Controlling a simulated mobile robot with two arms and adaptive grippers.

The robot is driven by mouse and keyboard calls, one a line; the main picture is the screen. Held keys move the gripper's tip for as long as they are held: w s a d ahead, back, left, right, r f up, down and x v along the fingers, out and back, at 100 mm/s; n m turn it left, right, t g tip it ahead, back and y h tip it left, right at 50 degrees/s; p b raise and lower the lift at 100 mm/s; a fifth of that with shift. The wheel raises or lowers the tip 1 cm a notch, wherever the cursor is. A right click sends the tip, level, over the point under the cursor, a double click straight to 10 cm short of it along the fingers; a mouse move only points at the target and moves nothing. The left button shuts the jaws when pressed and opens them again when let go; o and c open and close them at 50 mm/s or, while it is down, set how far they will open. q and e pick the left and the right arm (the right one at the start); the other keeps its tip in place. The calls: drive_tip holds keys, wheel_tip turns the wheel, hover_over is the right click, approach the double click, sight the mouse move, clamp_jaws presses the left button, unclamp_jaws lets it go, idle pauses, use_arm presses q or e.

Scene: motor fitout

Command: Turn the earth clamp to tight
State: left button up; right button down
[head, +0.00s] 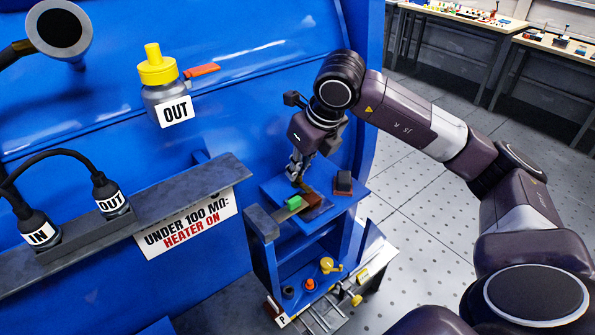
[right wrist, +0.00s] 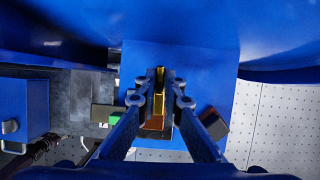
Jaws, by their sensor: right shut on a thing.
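My right gripper (head: 298,181) points down over the small blue shelf on the side of the blue machine. Its fingers also show in the right wrist view (right wrist: 160,98), closed on the sides of a narrow brass-coloured piece (right wrist: 159,76), which I take to be the earth clamp's handle. A copper-brown block (head: 313,201) lies just below the fingertips, with a green block (head: 293,202) at its left end. The fingers hide part of the held piece, and I cannot tell how far it is turned. My left gripper is not in view.
A dark block with a red base (head: 343,183) stands right of the gripper on the shelf (head: 349,200). Below are a yellow fitting (head: 329,265) and an orange knob (head: 310,284). A grey ledge (head: 190,195) runs left. The perforated floor at right is open.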

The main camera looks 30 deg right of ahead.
sight(310, 192)
drive_tip(key=shift+r+m, duration=0.1)
drive_tip(key=shift+m, duration=0.2)
drive_tip(key=c, duration=2.1)
unclamp_jaws()
drive_tip(key=v, duration=1.2)
drive_tip(key=shift+a, duration=0.15)
drive_tip(key=shift+s, duration=0.1)
